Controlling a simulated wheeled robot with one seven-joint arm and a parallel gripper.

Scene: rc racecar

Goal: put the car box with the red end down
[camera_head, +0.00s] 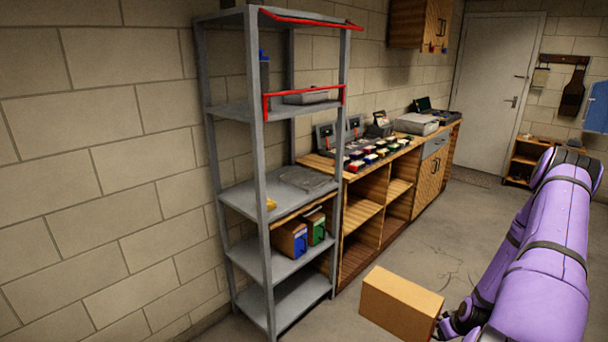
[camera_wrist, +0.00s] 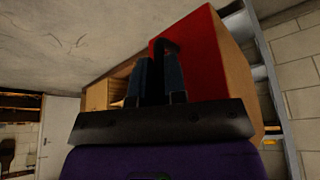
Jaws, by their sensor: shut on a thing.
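The car box (camera_head: 400,302) is a plain brown carton at the bottom centre-right of the head view, held in the air in front of the shelf. In the wrist view its red end (camera_wrist: 205,62) faces my gripper (camera_wrist: 160,85). The red end is hidden in the head view, where only brown sides show. My gripper shows in the head view (camera_head: 440,326) at the box's right side, mostly hidden. Its dark fingers are shut on the box at the red end.
A grey metal shelf (camera_head: 262,200) with red edging on its upper levels stands left of the box. Its lower level holds a box with a blue face (camera_head: 291,240) and one with a green face (camera_head: 315,227). A wooden workbench (camera_head: 385,190) with small cars runs behind. Floor right is open.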

